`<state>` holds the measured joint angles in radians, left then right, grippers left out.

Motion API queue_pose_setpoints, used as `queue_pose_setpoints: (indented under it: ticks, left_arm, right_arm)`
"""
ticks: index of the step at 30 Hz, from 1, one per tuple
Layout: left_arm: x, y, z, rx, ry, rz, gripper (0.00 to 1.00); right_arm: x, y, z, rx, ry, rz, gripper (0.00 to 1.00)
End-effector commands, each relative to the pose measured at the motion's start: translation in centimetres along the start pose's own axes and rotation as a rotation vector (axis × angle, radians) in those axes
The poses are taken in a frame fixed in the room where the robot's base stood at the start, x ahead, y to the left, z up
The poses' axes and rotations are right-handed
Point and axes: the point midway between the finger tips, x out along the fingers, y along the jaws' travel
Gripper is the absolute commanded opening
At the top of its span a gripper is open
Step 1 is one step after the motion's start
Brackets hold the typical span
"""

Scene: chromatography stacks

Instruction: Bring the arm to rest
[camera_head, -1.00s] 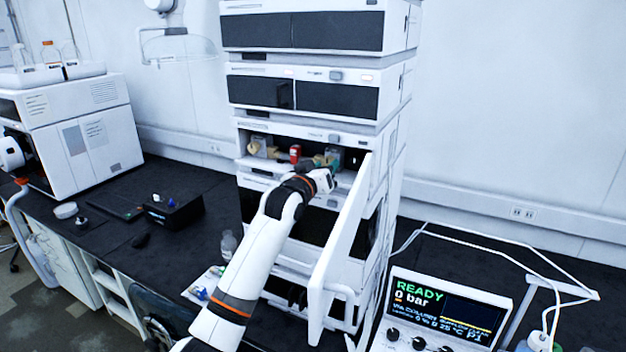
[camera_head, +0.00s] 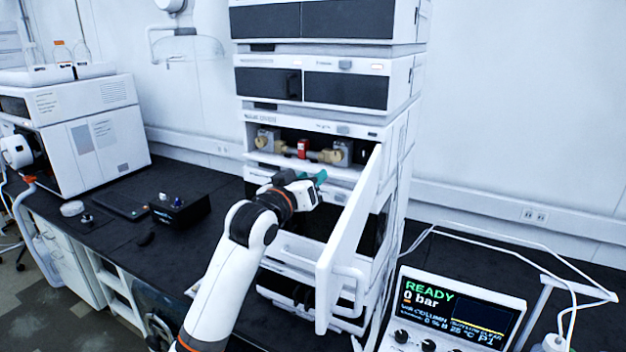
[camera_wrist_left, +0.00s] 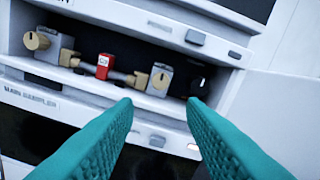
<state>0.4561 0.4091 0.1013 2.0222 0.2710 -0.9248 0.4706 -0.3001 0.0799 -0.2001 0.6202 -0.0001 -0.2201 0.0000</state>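My left arm comes in from the bottom of the head view. Its left gripper (camera_head: 308,181) is just in front of and below the open compartment of the stack (camera_head: 258,165). In the left wrist view its two teal fingers (camera_wrist_left: 160,112) are spread apart with nothing between them. Beyond them, apart from the fingertips, a column (camera_head: 322,155) with brass-coloured ends and a red tag (camera_head: 302,149) lies across the compartment between two grey holders. The column also shows in the left wrist view (camera_wrist_left: 122,76). My right gripper is not in view.
The compartment's white door (camera_head: 345,240) stands open just right of my left gripper. A control unit (camera_head: 455,312) showing "READY 0 bar" stands at the lower right. A black box (camera_head: 182,208) sits on the dark bench to the left. A white instrument (camera_head: 85,130) stands farther left.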

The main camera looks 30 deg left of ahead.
Motion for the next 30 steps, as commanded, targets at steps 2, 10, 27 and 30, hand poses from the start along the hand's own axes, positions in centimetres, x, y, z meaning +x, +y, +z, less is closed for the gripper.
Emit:
queue_pose_setpoints:
  ticks: [2, 10, 27, 30]
  left_arm:
    - [0.0, 0.0, 0.0, 0.000, 0.000, 0.000, 0.37]
    - [0.5, 0.5, -1.5, 0.002, 0.023, 0.009, 0.37]
    - [1.2, 10.5, -34.3, 0.118, 0.480, 0.155, 0.37]
    - [-0.8, 12.1, -40.4, 0.148, 0.566, 0.170, 0.37]
  right_arm:
    - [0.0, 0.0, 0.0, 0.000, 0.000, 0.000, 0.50]
    - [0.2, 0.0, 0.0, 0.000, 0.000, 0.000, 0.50]
    - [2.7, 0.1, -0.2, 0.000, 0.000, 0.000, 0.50]
    - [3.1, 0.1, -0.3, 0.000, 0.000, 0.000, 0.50]
